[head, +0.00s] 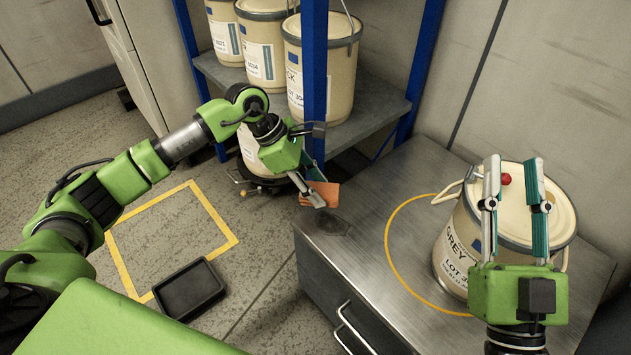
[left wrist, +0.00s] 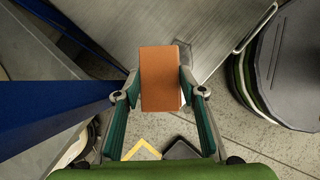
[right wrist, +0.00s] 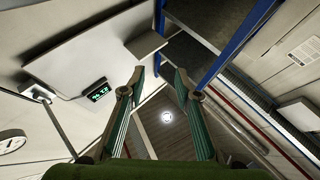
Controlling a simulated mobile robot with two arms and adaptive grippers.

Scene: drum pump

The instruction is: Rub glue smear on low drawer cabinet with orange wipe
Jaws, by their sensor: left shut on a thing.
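The orange wipe (head: 328,192) is held between the fingertips of my left gripper (head: 318,182). The left wrist view shows the wipe (left wrist: 160,80) pinched between both fingers. The low drawer cabinet (head: 375,200) has a grey metal top and handles on its front. The glue smear (head: 335,223) looks like a dark patch near the top's left corner. The wipe is just behind the smear in the head view; I cannot tell if it touches the cabinet top. My right gripper (head: 516,180) is open and empty, pointing up in front of the pail.
A cream pail (head: 455,252) stands on the cabinet's right, partly inside a yellow ring. A blue-posted rack (head: 314,80) with several pails rises behind my left gripper.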

